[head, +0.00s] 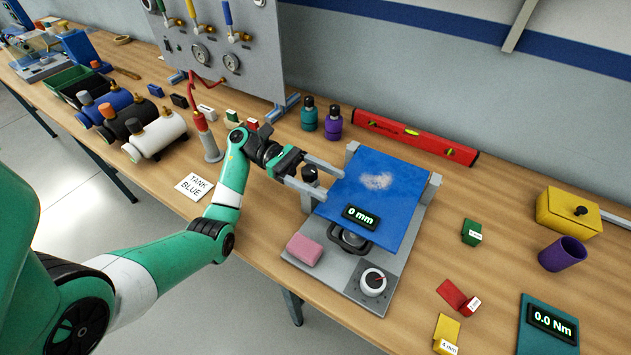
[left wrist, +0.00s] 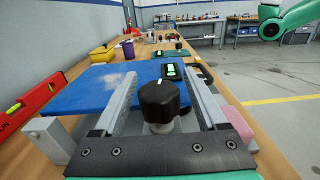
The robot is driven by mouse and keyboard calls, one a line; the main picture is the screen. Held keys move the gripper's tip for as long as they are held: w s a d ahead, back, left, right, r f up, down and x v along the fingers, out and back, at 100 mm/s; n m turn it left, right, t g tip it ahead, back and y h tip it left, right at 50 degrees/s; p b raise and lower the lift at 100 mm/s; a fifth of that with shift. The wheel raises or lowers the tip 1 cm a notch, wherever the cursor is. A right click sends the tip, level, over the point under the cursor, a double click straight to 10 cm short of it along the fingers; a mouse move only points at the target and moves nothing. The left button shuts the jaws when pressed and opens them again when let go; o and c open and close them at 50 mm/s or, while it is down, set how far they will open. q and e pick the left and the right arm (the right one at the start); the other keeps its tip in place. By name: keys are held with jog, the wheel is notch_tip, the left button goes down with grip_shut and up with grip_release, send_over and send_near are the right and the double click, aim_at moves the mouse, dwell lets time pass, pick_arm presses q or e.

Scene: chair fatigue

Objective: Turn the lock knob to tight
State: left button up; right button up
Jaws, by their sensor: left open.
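The black lock knob (head: 310,175), with a white mark on top, stands at the left side of the blue plate. It also shows in the left wrist view (left wrist: 159,101) on a metallic stem. My left gripper (head: 333,184) is open, and its two long grey fingers lie one on each side of the knob. In the left wrist view the knob sits between the fingers (left wrist: 162,84), with gaps visible beside it. Whether any finger touches it I cannot tell. Any tight marking is not visible. My right gripper is not in view.
The blue plate (head: 378,195) bears a "0 mm" display (head: 361,217) and rests on a grey base (head: 345,285) with a dial (head: 373,282) and a pink block (head: 304,250). A red level (head: 415,136) lies behind.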

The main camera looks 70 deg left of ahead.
pick_arm(q)
jog(key=s+d+r+p, duration=0.5)
jog(key=s+d+r, duration=0.4)
jog(key=r, duration=0.3)
jog(key=shift+s+d+r, duration=0.35)
jog(key=shift+d+r, duration=0.05)
jog(key=shift+d, duration=0.15)
